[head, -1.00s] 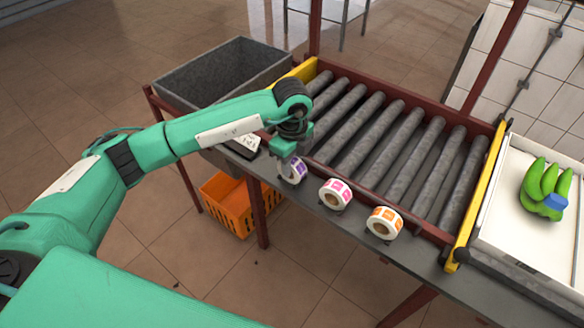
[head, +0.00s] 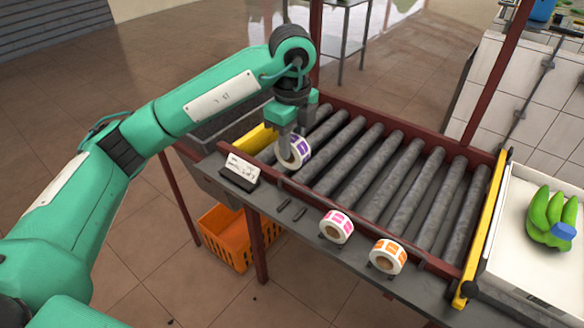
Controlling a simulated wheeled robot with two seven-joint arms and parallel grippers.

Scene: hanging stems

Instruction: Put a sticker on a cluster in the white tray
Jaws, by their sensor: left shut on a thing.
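My left gripper (head: 291,135) points down and is shut on a roll of purple stickers (head: 293,152). It holds the roll up over the left end of the roller conveyor. A green banana cluster (head: 550,217) with a blue patch (head: 564,230) at its lower end lies in the white tray (head: 510,240) at the right. A roll of pink stickers (head: 337,226) and a roll of orange stickers (head: 387,256) stand on the grey ledge. My right gripper does not show.
The roller conveyor (head: 375,165) lies between the ledge and the back rail, with a yellow end bar (head: 478,245) before the tray. A small white card (head: 241,170) stands on the ledge. An orange crate (head: 228,240) is below. A red post (head: 494,75) rises behind.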

